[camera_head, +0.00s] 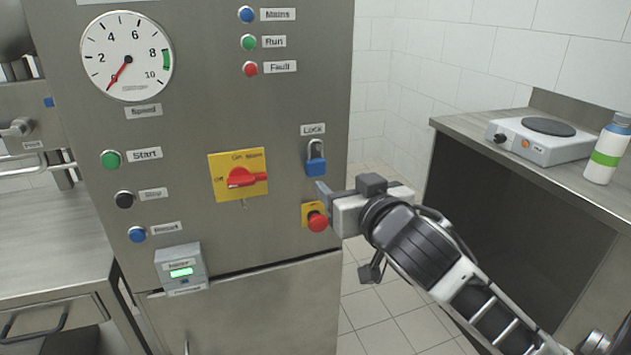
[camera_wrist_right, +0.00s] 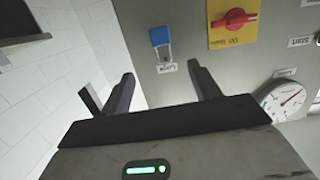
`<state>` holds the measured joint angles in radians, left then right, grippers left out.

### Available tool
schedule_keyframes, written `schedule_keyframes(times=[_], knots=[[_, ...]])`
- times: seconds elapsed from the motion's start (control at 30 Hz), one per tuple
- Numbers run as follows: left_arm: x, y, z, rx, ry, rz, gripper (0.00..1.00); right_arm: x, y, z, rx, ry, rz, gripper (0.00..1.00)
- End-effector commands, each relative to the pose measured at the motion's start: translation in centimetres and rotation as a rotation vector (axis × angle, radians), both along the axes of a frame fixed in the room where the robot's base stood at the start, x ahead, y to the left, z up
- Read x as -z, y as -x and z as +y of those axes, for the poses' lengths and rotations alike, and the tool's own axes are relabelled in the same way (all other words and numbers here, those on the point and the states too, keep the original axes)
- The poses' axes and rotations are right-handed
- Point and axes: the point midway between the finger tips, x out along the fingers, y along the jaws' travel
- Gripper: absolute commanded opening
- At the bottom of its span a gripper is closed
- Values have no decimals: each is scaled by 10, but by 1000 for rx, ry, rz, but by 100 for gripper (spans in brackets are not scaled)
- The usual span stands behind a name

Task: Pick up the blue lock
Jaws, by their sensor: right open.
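The blue lock (camera_head: 316,160) is a padlock with a grey shackle. It hangs on the steel panel just under the "Lock" label, right of the yellow plate. In the right wrist view the lock (camera_wrist_right: 160,37) appears upside down, beyond the fingers and between their lines. My right gripper (camera_head: 323,190) is in front of the panel, just below the lock and close to the red button. Its two fingers (camera_wrist_right: 165,82) are apart with nothing between them. No contact with the lock shows. My left gripper is not in view.
A red emergency button (camera_head: 317,221) sits just below the lock. A red rotary switch (camera_head: 240,178) on a yellow plate is to the left. A counter (camera_head: 470,140) with a hotplate (camera_head: 540,138) and a bottle (camera_head: 606,150) stands at the right.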

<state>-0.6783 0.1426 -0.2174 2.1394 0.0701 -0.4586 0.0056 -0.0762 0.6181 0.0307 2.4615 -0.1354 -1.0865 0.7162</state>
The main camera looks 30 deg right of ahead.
Motion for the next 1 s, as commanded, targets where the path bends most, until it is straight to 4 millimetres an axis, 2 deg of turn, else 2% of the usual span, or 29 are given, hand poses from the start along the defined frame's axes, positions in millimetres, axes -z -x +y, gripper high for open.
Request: schedule_keyframes(times=[0.1, 0.3, 0.57, 0.8, 1.0], knots=[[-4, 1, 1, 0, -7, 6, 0, 2, -28, -8, 4, 0, 6, 62], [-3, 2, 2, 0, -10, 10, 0, 8, -61, -15, 2, -1, 7, 62], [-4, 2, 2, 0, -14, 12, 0, 11, -80, -19, 1, -1, 7, 62], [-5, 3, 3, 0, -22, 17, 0, 15, -114, -25, 1, -1, 8, 62], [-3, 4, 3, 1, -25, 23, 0, 17, -123, -27, -1, -2, 8, 62]])
